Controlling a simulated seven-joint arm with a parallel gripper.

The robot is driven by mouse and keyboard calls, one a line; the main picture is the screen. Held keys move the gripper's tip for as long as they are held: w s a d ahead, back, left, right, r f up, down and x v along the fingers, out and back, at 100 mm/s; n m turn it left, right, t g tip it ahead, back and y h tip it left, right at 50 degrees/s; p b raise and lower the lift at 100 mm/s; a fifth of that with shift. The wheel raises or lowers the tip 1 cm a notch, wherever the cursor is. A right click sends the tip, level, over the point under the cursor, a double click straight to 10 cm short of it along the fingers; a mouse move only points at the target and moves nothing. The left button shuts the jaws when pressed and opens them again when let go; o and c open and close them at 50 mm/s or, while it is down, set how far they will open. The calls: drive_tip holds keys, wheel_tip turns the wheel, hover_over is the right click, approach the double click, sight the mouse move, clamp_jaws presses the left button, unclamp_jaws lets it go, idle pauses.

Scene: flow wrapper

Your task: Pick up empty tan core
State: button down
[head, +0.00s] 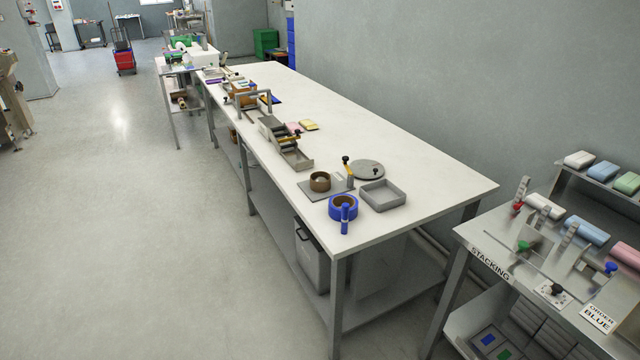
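A brown-tan ring (320,182), which looks like the empty core, sits on a flat grey plate (314,195) near the front end of the long white table (430,185). Its hole faces up. A roll of blue tape (334,212) with a brown inner ring stands just in front of it, to the lower right. My gripper is not in this view, so its place and opening cannot be seen.
A small post with a black knob (347,160), a grey disc (368,168) and an open grey tray (383,197) lie right of the ring. A blue upright tool (345,222) stands by the table edge. Metal machinery (285,143) lies behind. The table's right side is clear.

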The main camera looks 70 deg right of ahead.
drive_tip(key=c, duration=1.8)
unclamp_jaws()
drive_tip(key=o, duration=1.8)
